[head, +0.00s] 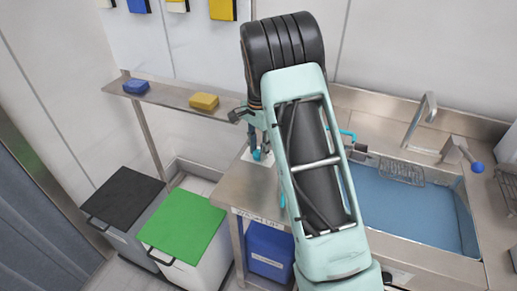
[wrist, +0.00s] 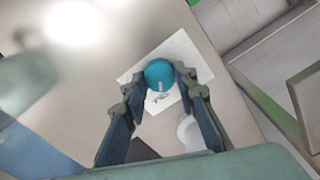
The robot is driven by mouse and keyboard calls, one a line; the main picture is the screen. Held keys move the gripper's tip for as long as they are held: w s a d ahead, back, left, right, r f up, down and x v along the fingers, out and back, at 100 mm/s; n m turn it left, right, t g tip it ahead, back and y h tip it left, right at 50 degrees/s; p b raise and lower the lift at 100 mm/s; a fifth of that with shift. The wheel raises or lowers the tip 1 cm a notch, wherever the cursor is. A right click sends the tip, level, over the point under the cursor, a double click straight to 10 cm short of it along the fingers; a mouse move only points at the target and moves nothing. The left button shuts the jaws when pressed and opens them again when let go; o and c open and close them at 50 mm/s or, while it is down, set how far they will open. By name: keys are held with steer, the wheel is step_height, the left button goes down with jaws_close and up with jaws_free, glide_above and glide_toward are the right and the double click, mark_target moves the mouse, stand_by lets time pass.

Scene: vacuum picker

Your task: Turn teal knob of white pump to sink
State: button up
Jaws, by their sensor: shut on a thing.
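The round teal knob (wrist: 160,72) sits between the fingertips of my gripper (wrist: 163,75) in the wrist view. The fingers press on it from both sides. A small light mark shows on the knob's top. Below it is a white plate (wrist: 196,60), seemingly part of the white pump, on the metal counter. In the head view, my arm covers much of this area; the knob (head: 257,154) shows as a small teal patch beside my arm. The blue-floored sink (head: 410,212) lies to the right. Most of the pump body is hidden.
A metal shelf (head: 180,96) with a yellow sponge (head: 204,102) and a blue sponge (head: 136,87) is on the wall. A green-lidded bin (head: 182,224) and a black-lidded bin (head: 124,200) stand left of the counter. A tap (head: 420,118) rises behind the sink.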

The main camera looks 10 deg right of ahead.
mark_target(259, 152)
steer(key=shift+m, duration=0.3)
steer(key=o, duration=1.2)
steer(key=shift+c, duration=0.2)
step_height(259, 152, up, 12)
